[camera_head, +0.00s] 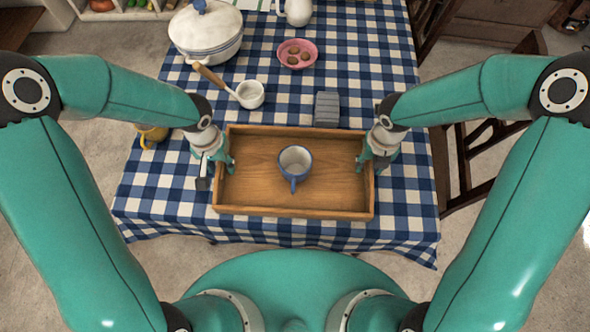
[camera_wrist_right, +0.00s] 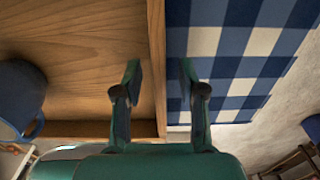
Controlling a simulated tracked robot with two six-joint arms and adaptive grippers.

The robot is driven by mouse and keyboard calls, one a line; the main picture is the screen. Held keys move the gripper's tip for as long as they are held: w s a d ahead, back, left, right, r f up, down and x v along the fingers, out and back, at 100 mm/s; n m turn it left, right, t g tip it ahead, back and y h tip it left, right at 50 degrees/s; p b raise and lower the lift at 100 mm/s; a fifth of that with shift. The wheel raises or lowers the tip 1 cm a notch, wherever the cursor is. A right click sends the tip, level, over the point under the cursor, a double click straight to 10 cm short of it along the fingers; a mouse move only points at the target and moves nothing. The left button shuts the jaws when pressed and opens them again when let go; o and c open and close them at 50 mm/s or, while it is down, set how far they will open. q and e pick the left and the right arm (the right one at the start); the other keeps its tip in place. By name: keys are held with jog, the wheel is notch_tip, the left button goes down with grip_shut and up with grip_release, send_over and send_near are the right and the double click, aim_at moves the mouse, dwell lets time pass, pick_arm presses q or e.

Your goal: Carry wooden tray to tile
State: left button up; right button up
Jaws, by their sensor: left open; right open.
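The wooden tray (camera_head: 330,207) lies flat on the checked tablecloth, with a blue-and-white mug (camera_head: 295,162) standing in it. My left gripper (camera_head: 218,170) is open at the tray's left wall, with one finger inside and one outside. My right gripper (camera_head: 370,162) is open at the right wall. In the right wrist view, its fingers (camera_wrist_right: 160,68) stand on both sides of the tray's wall (camera_wrist_right: 156,35), with a gap visible. The mug also shows there (camera_wrist_right: 18,98). A grey ridged block (camera_head: 327,109), possibly the tile, lies just behind the tray.
A white saucepan (camera_head: 250,94) with a wooden handle, a lidded pot (camera_head: 206,32) and a pink bowl (camera_head: 296,53) stand farther back. A yellow mug (camera_head: 152,136) is at the left edge. Cloth (camera_head: 345,75) is bare around the grey block. Chairs stand at right.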

pick_arm(q)
grip_shut()
pick_arm(e)
grip_shut()
pick_arm(q)
jog(key=shift+w+r, duration=0.1)
jog(key=shift+r, duration=0.05)
pick_arm(e)
jog(key=shift+r, duration=0.1)
